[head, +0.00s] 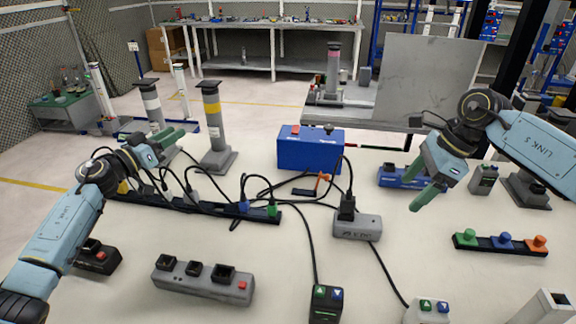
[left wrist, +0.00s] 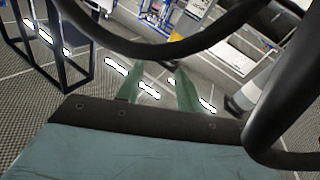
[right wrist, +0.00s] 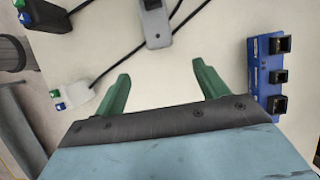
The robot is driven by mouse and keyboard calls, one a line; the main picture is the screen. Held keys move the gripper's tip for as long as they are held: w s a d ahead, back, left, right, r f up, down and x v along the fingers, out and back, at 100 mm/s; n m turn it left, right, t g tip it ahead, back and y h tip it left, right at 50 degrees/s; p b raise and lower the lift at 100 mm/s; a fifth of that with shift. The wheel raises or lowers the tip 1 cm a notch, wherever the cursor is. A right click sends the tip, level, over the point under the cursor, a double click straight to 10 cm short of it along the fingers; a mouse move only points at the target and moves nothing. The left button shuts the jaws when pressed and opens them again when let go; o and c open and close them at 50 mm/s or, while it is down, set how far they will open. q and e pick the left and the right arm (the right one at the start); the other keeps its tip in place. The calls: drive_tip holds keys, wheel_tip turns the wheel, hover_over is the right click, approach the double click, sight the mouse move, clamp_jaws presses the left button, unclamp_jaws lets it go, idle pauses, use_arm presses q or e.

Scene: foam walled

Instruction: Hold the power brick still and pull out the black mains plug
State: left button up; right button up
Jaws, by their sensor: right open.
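The power brick (head: 357,227) is a grey box right of centre on the table. The black mains plug (head: 347,207) stands upright in its top left end, with a black cable rising from it. My right gripper (head: 412,188) is open and empty, above and right of the brick. In the right wrist view, the grey brick (right wrist: 156,28) shows at the top beyond the open fingers (right wrist: 161,72); its plug is not clear there. My left gripper (head: 181,141) is at the left, above the power strip and well away from the brick. Its fingers are apart and empty in the left wrist view (left wrist: 158,68).
A long black strip (head: 215,209) with several plugs and tangled cables lies left of the brick. A blue box (head: 310,152) stands behind. A blue socket block (head: 402,180) is near my right gripper. A grey socket strip (head: 205,285) lies in front.

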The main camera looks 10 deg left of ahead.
sight(380, 222)
use_arm(q)
drive_tip(key=s+d+m+g+h, duration=0.1)
drive_tip(key=d+m+g, duration=0.6)
drive_tip(key=d, duration=1)
drive_tip(key=s+d+m+g+h, duration=0.2)
drive_tip(key=d+m+g, duration=0.6)
drive_tip(key=d, duration=1)
drive_tip(key=shift+s+d+f+g, duration=0.15)
drive_tip(key=shift+s+f+g, duration=0.3)
drive_tip(key=shift+s+g, duration=0.5)
use_arm(e)
drive_tip(key=x, duration=1.3)
drive_tip(key=shift+a+f, duration=0.15)
